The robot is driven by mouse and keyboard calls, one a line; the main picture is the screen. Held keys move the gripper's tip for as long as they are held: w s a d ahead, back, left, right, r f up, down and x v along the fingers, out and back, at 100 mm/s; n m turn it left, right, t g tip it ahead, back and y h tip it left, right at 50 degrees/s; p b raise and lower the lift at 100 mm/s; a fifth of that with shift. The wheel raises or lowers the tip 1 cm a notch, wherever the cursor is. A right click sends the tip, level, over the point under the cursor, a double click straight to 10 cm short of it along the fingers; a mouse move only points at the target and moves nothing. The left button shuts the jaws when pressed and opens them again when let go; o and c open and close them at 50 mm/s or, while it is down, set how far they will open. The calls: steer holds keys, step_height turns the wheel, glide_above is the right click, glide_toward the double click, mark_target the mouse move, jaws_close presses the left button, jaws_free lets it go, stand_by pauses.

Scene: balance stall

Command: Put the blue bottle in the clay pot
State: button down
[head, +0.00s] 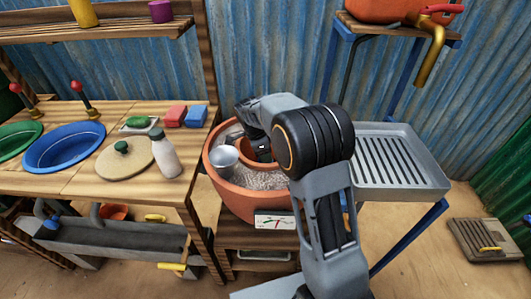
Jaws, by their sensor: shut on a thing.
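A large round clay pot (222,180) stands in the middle on a wooden stand, with grey grainy matter inside. A metal cup (223,160) sits in it at the left, and a smaller orange-brown form (259,149) shows near its middle. My gripper (255,133) is over the back of the pot, partly hidden by my own arm. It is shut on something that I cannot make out. I see no clearly blue bottle. A pale grey-white bottle (166,157) stands upright on the wooden table, apart from my gripper.
The table (75,185) at the left holds a blue basin (64,147), a round lid (125,160) and red and blue blocks (186,116). A slotted metal drainer (425,180) is right of my arm. A dial card (274,222) is below the pot.

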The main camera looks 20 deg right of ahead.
steer(key=c, duration=0.5)
jaws_free()
steer(key=p+v, duration=0.2)
steer(key=v, duration=1)
steer(key=s+d+f+n+t+y, duration=0.1)
steer(key=s+n, duration=0.5)
steer(key=s, duration=0.1)
steer(key=s+d+n+t+y, duration=0.1)
steer(key=s+n, duration=0.5)
steer(key=s, duration=0.2)
steer(key=s+d+f+n+t+y, duration=0.1)
steer(key=s+n, duration=0.6)
steer(key=s, duration=0.1)
steer(key=shift+s+d+f, duration=0.1)
steer(key=shift+d+f, duration=0.25)
steer(key=shift+d, duration=0.05)
